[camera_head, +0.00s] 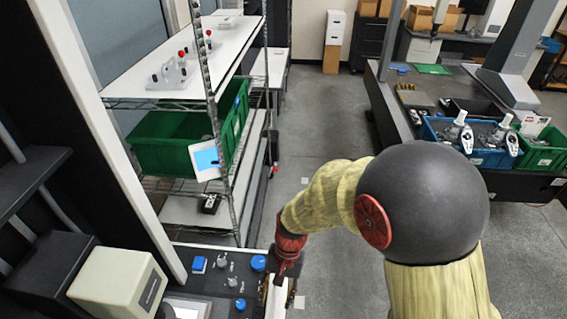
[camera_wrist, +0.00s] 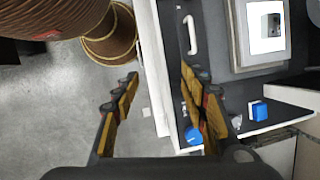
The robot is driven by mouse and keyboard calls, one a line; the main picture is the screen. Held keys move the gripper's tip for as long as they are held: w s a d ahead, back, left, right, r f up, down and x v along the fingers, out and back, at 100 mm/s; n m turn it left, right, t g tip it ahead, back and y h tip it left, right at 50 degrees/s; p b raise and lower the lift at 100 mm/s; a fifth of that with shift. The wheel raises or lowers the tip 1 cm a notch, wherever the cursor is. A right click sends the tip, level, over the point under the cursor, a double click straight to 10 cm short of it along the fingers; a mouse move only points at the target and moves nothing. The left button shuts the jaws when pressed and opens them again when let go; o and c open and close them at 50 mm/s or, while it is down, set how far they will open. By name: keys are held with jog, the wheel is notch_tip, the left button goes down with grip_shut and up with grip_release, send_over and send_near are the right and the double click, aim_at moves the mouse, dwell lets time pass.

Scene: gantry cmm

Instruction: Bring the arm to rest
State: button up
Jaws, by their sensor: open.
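My arm (camera_head: 335,190), in a yellow sleeve with a dark round joint, reaches down and left in the head view. My gripper (camera_head: 277,285) is at the right edge of a dark control panel (camera_head: 215,281). In the wrist view my gripper (camera_wrist: 160,100) is open, its two yellow-padded fingers wide apart. Nothing is held between them. The panel's pale edge (camera_wrist: 152,70) and grey floor show behind the gap. I cannot tell how far the fingers are from the panel.
A blue knob (camera_head: 258,263) and a blue block (camera_head: 199,264) are on the panel near my gripper. A wire shelf with a green bin (camera_head: 168,145) stands beyond. A table with a blue bin (camera_head: 480,157) is at right. Floor (camera_head: 310,120) between them is clear.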

jog(key=s+d+r+t+b, duration=0.1)
jog(key=s+d+t+b, duration=0.1)
jog(key=d+b, duration=0.5)
jog(key=s+d+r+n+t+h+b, duration=0.1)
jog(key=s+d+r+t+b, duration=0.1)
jog(key=d+t+b, duration=0.2)
jog(key=s+d+r+n+t+h+b, duration=0.1)
jog(key=s+d+r+t+b, duration=0.1)
jog(key=d+b, duration=0.8)
jog(key=shift+t+b, duration=0.4)
jog(key=shift+b, duration=0.35)
jog(key=shift+o, duration=0.4)
